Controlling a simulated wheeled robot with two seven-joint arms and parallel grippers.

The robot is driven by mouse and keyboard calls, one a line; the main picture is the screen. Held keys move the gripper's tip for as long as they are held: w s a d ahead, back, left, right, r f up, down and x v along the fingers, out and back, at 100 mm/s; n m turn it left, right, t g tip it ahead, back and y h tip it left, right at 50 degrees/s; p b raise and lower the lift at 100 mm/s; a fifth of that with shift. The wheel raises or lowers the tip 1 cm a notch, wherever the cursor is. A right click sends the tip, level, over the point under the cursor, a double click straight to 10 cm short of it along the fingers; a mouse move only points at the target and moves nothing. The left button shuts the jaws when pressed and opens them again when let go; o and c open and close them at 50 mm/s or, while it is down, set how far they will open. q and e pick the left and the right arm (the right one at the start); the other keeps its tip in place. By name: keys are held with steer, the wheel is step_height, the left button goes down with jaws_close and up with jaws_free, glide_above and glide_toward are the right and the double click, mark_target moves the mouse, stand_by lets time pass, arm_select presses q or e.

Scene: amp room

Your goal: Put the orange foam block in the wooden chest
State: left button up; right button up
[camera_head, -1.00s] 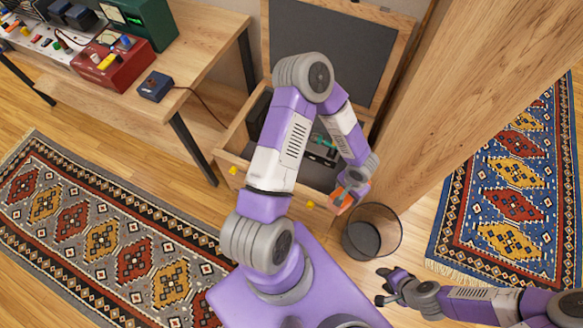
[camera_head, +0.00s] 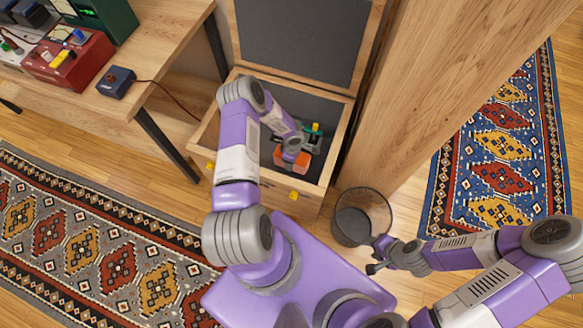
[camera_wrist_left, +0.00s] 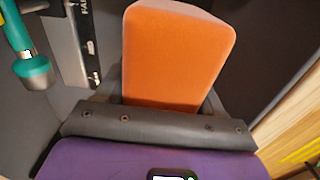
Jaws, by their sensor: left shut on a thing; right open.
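The orange foam block (camera_head: 291,160) is held by my left gripper (camera_head: 292,152), over the inside of the open wooden chest (camera_head: 253,186). In the left wrist view the block (camera_wrist_left: 178,55) sticks out from between the jaws of the shut left gripper (camera_wrist_left: 165,100). The chest's dark interior lies beneath it; I cannot tell whether the block touches the bottom. The chest lid stands up at the back. My left arm hides part of the chest's left side. My right gripper (camera_head: 376,256) is open and empty, beside the wire bin at the chest's front right.
A teal-handled tool (camera_wrist_left: 30,60) and a dark metal piece (camera_wrist_left: 85,45) lie inside the chest. A wire bin (camera_head: 360,217) stands near the chest's front right. A wooden post (camera_head: 430,90) rises at the right. A workbench (camera_head: 170,60) stands at the left.

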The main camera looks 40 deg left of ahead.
arm_select(q)
steer(key=shift+n, duration=0.3)
steer(key=f+b, duration=0.2)
steer(key=f, duration=0.4)
steer(key=shift+a+f, duration=0.15)
steer(key=shift+a, duration=0.05)
steer(key=shift+f+b, duration=1.25)
steer(key=shift+f, duration=1)
steer(key=shift+r, duration=0.1)
steer(key=o, duration=1)
step_height(320, 180, up, 12)
steer(key=p, duration=0.5)
